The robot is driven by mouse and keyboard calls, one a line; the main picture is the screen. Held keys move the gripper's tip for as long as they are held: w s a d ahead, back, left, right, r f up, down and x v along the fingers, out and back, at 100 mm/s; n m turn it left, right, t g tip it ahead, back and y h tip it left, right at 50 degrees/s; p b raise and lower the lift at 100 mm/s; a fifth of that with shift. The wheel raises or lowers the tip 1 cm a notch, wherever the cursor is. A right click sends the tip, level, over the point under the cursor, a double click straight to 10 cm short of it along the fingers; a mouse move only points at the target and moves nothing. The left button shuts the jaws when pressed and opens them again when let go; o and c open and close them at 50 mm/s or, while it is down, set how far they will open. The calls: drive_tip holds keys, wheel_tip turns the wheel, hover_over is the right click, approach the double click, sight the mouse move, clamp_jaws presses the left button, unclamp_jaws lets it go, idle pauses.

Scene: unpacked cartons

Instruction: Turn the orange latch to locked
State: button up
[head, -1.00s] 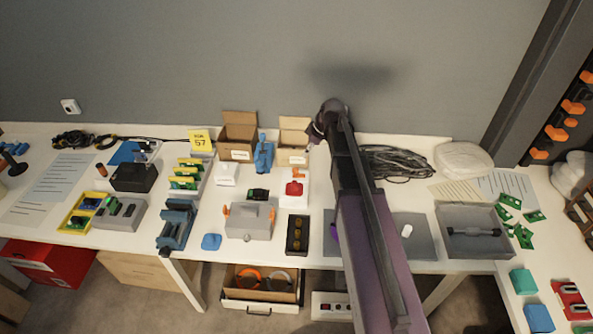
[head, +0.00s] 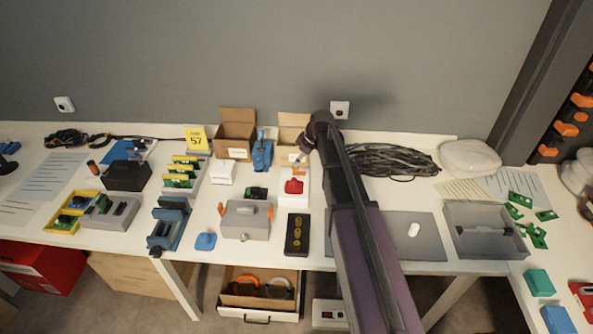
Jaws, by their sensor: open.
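A small orange part (head: 301,170), likely the latch, sits at the top of a white panel (head: 290,202) that also bears a red block (head: 294,186). It is too small to tell which way it is turned. My gripper (head: 301,156) is just above and behind the orange part, pointing down to the left from the dark wrist. It is open and appears empty; whether it touches the part cannot be told. A grey case (head: 245,221) left of the panel has an orange clasp at each side.
Two open cardboard boxes (head: 235,131) and a blue device (head: 262,153) stand behind. A dark tray with round yellowish pieces (head: 297,234) is in front. Black cable (head: 385,159) and a grey tray (head: 484,242) lie to the right.

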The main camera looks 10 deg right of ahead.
drive_tip(key=shift+b+x, duration=1.7)
drive_tip(key=shift+x, duration=0.45)
clamp_jaws()
